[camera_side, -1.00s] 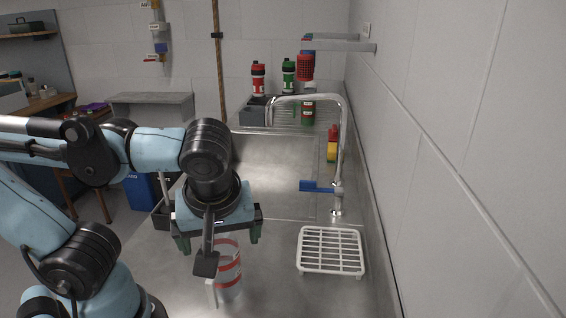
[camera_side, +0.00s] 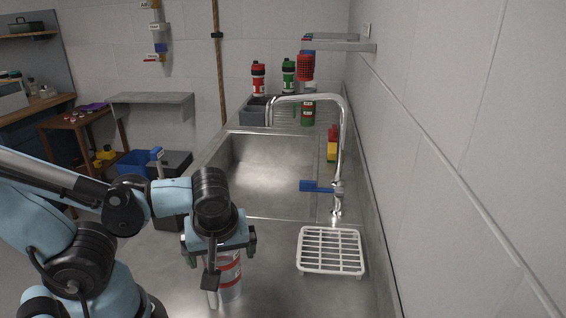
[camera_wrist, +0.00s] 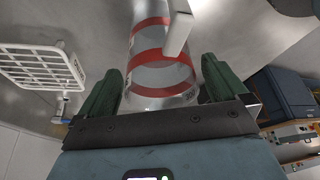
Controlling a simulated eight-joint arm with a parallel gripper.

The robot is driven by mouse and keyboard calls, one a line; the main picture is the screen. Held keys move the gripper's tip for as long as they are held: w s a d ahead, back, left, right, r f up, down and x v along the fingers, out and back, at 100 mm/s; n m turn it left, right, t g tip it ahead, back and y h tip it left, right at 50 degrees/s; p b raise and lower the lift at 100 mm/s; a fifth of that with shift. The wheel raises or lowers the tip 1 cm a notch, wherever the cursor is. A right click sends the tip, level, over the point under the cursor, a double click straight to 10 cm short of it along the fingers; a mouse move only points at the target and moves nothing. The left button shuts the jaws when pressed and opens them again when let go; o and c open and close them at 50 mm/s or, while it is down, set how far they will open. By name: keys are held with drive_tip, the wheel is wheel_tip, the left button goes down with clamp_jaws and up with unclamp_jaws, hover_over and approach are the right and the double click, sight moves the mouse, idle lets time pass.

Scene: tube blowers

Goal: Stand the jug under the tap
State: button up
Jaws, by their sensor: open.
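The clear jug (camera_side: 229,275) with red bands and a white handle stands on the steel counter at the front, left of the white rack. My gripper (camera_side: 219,262) is over the jug from above, with its jaws open. In the wrist view the jug (camera_wrist: 160,75) lies between the two green fingers (camera_wrist: 163,88), with space beside it; whether either finger touches it I cannot tell.
A white slatted rack (camera_side: 331,250) lies on the counter right of the jug, and shows in the wrist view (camera_wrist: 42,68). Red and green bottles (camera_side: 289,77) and a grey bin (camera_side: 253,112) stand behind the sink. A red and yellow item (camera_side: 332,145) is behind the tap. The wall bounds the right.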

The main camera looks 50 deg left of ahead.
drive_tip(key=shift+a+f, duration=0.15)
drive_tip(key=shift+f, duration=0.15)
drive_tip(key=shift+c, duration=0.4)
drive_tip(key=c, duration=1.1)
drive_tip(key=shift+r, duration=0.15)
